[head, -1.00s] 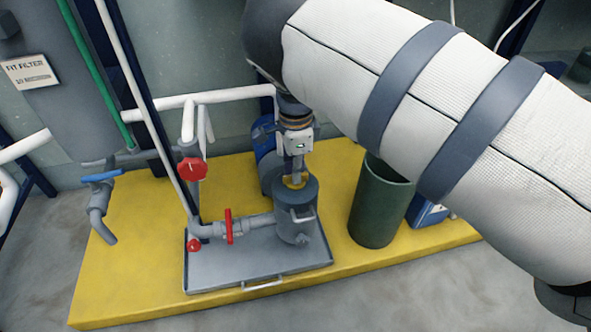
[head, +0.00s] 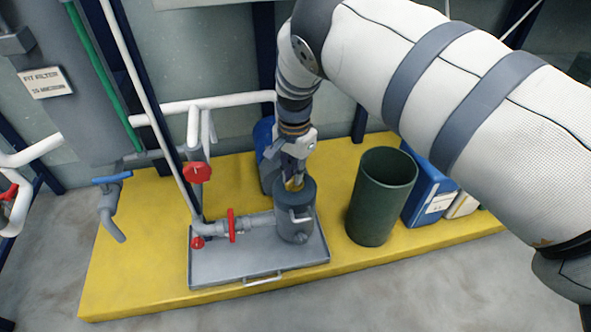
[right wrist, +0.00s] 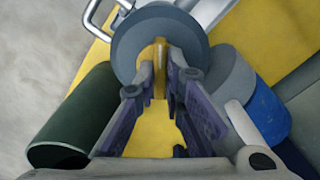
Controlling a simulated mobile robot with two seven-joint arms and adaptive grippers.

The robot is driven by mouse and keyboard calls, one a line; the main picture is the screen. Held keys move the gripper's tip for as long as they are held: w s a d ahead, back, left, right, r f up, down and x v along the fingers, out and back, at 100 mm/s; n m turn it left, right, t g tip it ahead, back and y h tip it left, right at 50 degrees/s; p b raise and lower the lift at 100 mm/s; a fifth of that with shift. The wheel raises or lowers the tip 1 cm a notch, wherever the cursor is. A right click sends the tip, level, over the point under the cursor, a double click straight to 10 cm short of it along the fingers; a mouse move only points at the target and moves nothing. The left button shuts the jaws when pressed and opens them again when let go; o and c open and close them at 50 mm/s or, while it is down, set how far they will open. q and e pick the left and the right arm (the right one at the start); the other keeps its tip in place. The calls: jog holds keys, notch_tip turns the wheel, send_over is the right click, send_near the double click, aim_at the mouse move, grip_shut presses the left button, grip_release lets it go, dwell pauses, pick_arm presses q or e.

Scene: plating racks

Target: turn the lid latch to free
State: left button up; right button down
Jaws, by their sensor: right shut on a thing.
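The grey filter housing (head: 294,225) stands upright on the metal tray, joined to the pipe on its left. Its round lid (right wrist: 126,52) shows in the right wrist view with a yellow latch (right wrist: 159,68) on top. My right gripper (head: 294,180) reaches down onto the lid from above. In the right wrist view its fingers (right wrist: 160,88) are shut on the yellow latch, one on each side. The fingers hide part of the latch, so its exact turn is hard to read. My left gripper is not in view.
The grey tray (head: 240,272) sits on a yellow platform (head: 130,255). A dark green bin (head: 372,205) stands right of the housing, with a blue box (head: 425,190) behind it. A red-handled valve (head: 231,225) is on the left pipe. A blue drum (head: 265,140) is behind.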

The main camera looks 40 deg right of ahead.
jog(key=n+p, duration=0.1)
jog(key=n, duration=0.4)
jog(key=shift+n, duration=2.8)
jog(key=c, duration=1.7)
grip_release()
notch_tip(320, 180, up, 8)
jog(key=shift+f, duration=0.25)
